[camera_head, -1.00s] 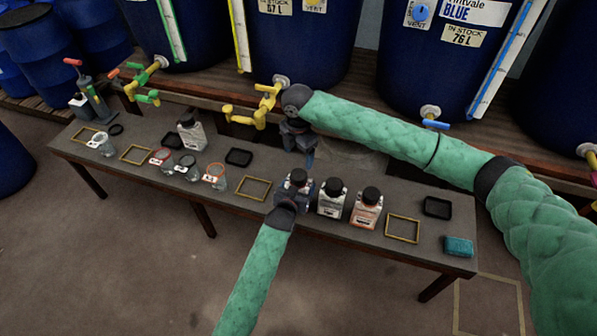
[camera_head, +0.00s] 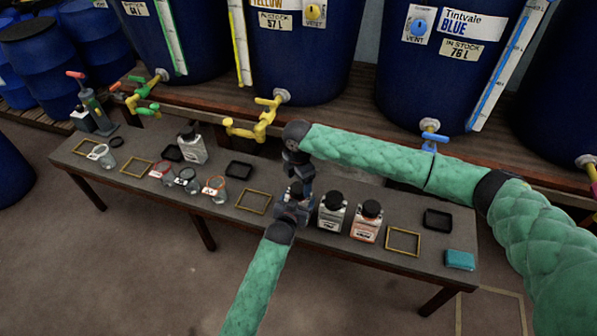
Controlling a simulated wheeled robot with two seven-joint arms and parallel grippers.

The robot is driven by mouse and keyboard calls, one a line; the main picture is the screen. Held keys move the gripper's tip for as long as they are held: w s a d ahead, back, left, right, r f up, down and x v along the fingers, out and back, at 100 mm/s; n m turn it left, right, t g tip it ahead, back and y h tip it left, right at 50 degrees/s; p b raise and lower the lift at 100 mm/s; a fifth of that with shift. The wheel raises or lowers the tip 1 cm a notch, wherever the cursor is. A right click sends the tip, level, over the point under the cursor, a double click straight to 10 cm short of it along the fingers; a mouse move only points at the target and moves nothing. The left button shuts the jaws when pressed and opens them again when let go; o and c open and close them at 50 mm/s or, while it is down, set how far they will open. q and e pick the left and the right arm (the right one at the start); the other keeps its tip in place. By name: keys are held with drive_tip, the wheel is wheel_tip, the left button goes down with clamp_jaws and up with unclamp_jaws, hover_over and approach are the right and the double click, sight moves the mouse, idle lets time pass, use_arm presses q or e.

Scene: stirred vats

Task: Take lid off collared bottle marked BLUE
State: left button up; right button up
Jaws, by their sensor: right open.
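A squat bottle (camera_head: 291,211) with a dark lid stands near the table's front edge, left of two similar bottles. It is mostly hidden by my grippers, and its label cannot be read. My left gripper (camera_head: 291,208) reaches in from the front, low at the bottle's body; its fingers are too dark and small to tell open from shut. My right gripper (camera_head: 297,187) points down from above, open, close over the top of the bottle. The lid is hidden behind it, and I cannot tell whether the fingers touch it.
A white-labelled bottle (camera_head: 332,212) and an orange-labelled bottle (camera_head: 367,222) stand close on the right. Vats with taps (camera_head: 252,121) line the back.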

drive_tip(key=shift+f, duration=1.25)
drive_tip(key=c, duration=1.2)
drive_tip(key=shift+o, duration=0.2)
drive_tip(key=shift+r, duration=0.7)
drive_tip(key=shift+r, duration=0.35)
drive_tip(key=shift+r, duration=0.1)
